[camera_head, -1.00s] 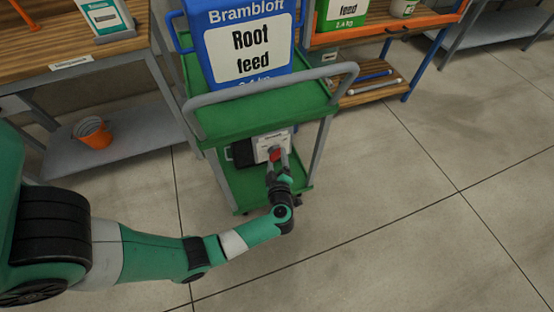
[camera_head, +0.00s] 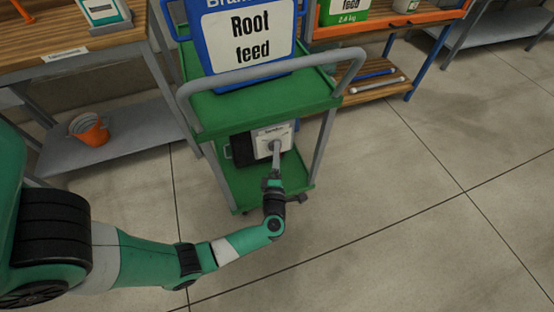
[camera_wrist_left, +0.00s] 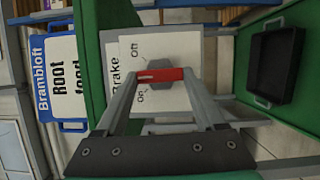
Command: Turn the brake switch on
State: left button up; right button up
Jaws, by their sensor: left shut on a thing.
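The brake switch is a red handle (camera_wrist_left: 160,74) on a white panel (camera_wrist_left: 112,55) marked "Brake", "Off" and "On". In the left wrist view the handle lies crosswise between my left gripper's fingertips (camera_wrist_left: 162,78), level between the two words. My left gripper is shut on it. There the fingers hide the red handle. The exact switch position cannot be told. My right gripper is not in view.
The green trolley (camera_head: 210,112) has a grey rail handle above the panel. A blue "Root feed" container (camera_head: 270,22) stands on top. A black tray (camera_wrist_left: 272,62) lies beside the panel in the wrist view. Open floor (camera_head: 400,220) lies to the right.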

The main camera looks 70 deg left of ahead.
pick_arm(q)
jog(key=n+y, duration=0.1)
jog(key=n, duration=0.2)
jog(key=n+y, duration=0.1)
jog(key=n, duration=0.2)
jog(key=n+y+b, duration=0.1)
jog(key=n, duration=0.2)
jog(key=shift+w+f+g+y, duration=0.15)
jog(key=shift+f+g+y, duration=0.15)
jog(key=shift+n, duration=0.3)
jog(key=o, duration=1.4)
jog(key=shift+c, duration=0.2)
jog(key=v, duration=1.1)
jog(key=shift+d, duration=0.3)
jog(key=shift+f, duration=0.1)
